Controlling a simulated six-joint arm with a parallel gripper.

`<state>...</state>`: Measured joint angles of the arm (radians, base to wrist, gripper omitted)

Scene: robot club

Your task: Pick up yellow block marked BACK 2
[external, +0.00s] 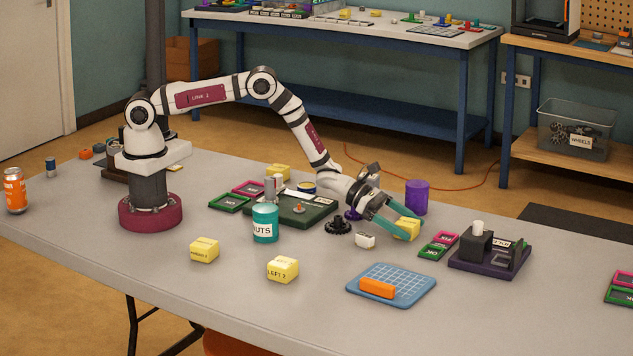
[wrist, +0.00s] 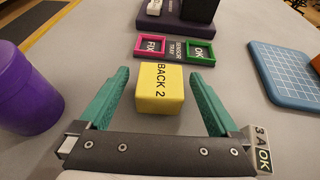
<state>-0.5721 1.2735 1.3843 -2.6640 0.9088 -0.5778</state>
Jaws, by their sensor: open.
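The yellow block marked BACK 2 (wrist: 160,88) stands on the table between the two green fingers of my gripper (wrist: 158,95) in the wrist view. The fingers are apart, with a gap on each side of the block. In the external view the yellow block (external: 406,229) shows at the fingertips of my gripper (external: 394,228), partly hidden by a finger. Its label cannot be read there.
A purple cylinder (external: 417,197) stands just behind the block. A sensor tray (external: 438,246) with pink and green frames lies beyond it, beside a dark purple stand (external: 488,262). A blue grid mat (external: 414,290), a white block (external: 365,240) and a black gear (external: 338,227) are near.

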